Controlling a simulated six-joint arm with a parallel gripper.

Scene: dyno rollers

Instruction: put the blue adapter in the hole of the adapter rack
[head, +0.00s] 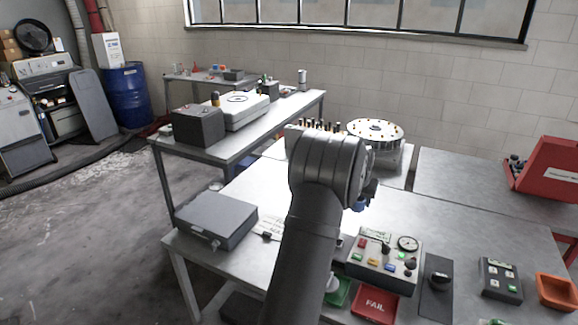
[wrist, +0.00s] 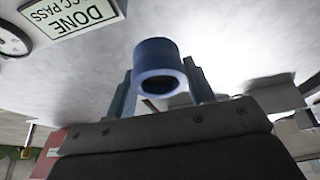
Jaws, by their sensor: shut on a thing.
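The blue adapter (wrist: 157,56) is a short hollow cylinder. In the wrist view it sits between the two fingers of my gripper (wrist: 160,76), which is shut on it, with its round opening facing the camera. In the head view, a small blue part of the adapter (head: 360,206) shows just right of my arm, above the front workbench. My arm hides most of the gripper there. I cannot pick out the adapter rack for certain; my arm covers part of the bench.
A control box with a gauge (head: 385,262), a red FAIL tray (head: 375,302) and an orange bin (head: 556,291) stand on the front bench. A grey case (head: 216,218) is at left. A round disc fixture (head: 376,129) stands behind. The bench right of my arm has bare room.

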